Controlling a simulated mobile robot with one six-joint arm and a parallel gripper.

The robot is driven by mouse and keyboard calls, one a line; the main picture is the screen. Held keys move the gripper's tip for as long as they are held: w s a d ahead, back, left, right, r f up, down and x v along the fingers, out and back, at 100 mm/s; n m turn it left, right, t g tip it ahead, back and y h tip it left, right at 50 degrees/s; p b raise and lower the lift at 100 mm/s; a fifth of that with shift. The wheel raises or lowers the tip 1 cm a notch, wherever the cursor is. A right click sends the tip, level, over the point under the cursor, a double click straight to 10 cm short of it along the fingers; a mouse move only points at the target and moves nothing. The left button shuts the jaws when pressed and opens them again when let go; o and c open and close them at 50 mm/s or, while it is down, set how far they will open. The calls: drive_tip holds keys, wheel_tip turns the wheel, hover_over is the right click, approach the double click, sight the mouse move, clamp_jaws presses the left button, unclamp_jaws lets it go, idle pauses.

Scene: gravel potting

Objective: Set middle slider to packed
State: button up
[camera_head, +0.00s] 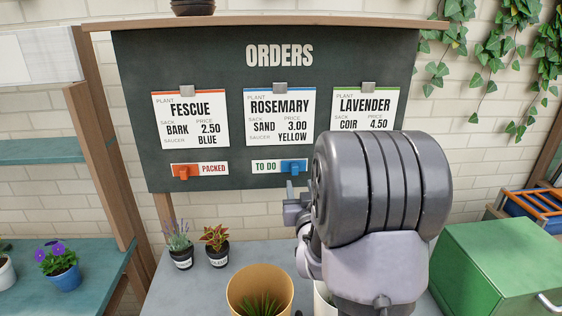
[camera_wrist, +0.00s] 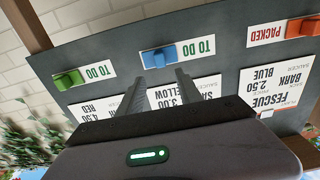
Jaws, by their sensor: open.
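The dark orders board (camera_head: 230,55) holds three order cards, each with a slider below. The middle slider (camera_head: 293,167) has a blue knob at the right end of its strip, under the Rosemary card, and shows "TO DO". In the upside-down wrist view the blue knob (camera_wrist: 160,55) lies just beyond my fingertips. My gripper (camera_wrist: 161,76) is open and empty, its two fingers apart and pointing at the board below the knob. I cannot tell whether they touch the board. In the head view my arm hides the lower right of the board.
The left slider (camera_head: 181,172) has an orange knob and shows "PACKED". The right slider (camera_wrist: 69,79) has a green knob and shows "TO DO". Below stand two small potted plants (camera_head: 181,257) (camera_head: 217,254), a tan pot (camera_head: 250,284) and a green box (camera_head: 500,262).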

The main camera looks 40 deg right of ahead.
sight(295, 169)
drive_tip(key=p+x, duration=0.1)
drive_tip(key=x, duration=0.1)
drive_tip(key=p+x, duration=0.2)
drive_tip(key=x, duration=0.1)
drive_tip(key=p+x, duration=0.1)
drive_tip(key=x, duration=0.2)
drive_tip(key=shift+w+r+p, duration=0.25)
drive_tip(key=shift+p, duration=0.1)
drive_tip(key=shift+w+d+f, duration=0.2)
drive_tip(key=shift+w+d, duration=0.2)
drive_tip(key=shift+w, duration=0.15)
clamp_jaws()
idle(0.3)
